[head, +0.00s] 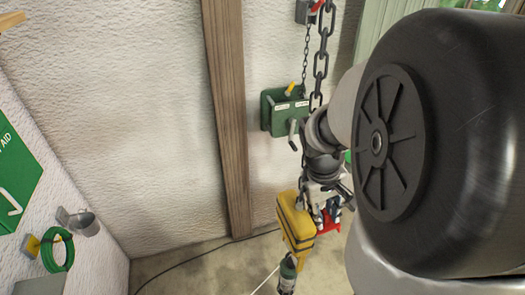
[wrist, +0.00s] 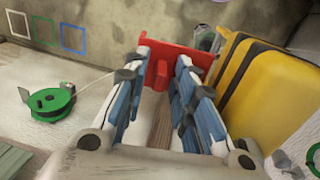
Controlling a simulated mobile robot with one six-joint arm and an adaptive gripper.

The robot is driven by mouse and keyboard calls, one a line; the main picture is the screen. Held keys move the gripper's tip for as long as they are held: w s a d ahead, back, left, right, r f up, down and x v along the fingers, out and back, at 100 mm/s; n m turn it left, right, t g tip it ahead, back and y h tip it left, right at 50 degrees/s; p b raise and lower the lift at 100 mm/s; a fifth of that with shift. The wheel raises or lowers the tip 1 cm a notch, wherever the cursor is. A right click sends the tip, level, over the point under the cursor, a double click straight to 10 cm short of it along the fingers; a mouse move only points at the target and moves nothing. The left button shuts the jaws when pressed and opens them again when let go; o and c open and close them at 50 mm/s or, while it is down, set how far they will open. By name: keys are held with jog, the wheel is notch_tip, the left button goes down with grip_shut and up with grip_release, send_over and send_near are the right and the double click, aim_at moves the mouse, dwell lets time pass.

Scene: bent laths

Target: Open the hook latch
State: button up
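A red part (head: 328,222), which may be the hook latch, sits just right of a yellow block with black bands (head: 295,222) that hangs below a chain. In the wrist view the red part (wrist: 178,42) lies at the tips of my gripper (wrist: 163,62), with a narrow red tab between the two fingers. The fingers are apart, with a clear gap between them. I cannot tell whether they touch the red part. In the head view my gripper (head: 325,203) is small and partly hidden. The yellow block (wrist: 260,90) stands close to its right in the wrist view.
A green box with a crank (head: 284,112) is on the wall above, beside a hanging chain (head: 321,65). A wooden post (head: 226,110) stands left of it. A dark green cylinder (head: 288,275) is below the yellow block. A green reel (wrist: 48,103) is at the left.

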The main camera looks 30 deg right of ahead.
dwell(0.3)
jog(key=r, duration=0.4)
jog(key=a+r, duration=0.1)
jog(key=r, duration=0.3)
jog(key=a+r, duration=0.1)
jog(key=r, duration=0.2)
jog(key=shift+w+a+r, duration=0.1)
jog(key=shift+w+r, duration=0.15)
jog(key=shift+r, duration=0.15)
